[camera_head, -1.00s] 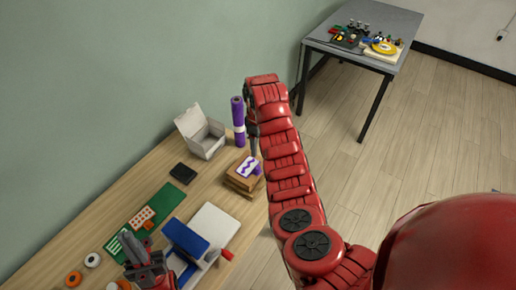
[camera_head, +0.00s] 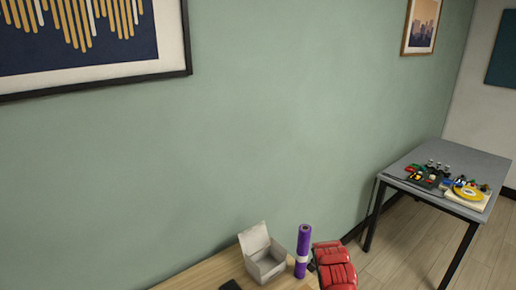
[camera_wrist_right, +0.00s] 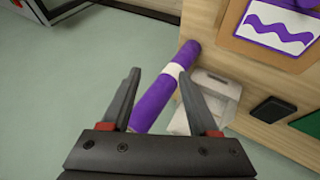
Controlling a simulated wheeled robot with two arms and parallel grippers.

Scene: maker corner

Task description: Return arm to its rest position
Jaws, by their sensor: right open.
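My right arm (camera_head: 335,265) is red and shows at the bottom of the head view, right of a purple roll (camera_head: 303,250) with a white band. The roll stands upright at the desk's back, beside an open white box (camera_head: 262,256). In the right wrist view my right gripper (camera_wrist_right: 160,74) is open, its two dark fingers apart. The purple roll (camera_wrist_right: 153,105) shows between and beyond the fingers in that picture; I cannot tell how near it is. Nothing is seen gripped. My left gripper is out of view.
The wooden desk (camera_head: 200,277) is mostly cut off below. A grey table (camera_head: 470,160) with small parts stands at right.

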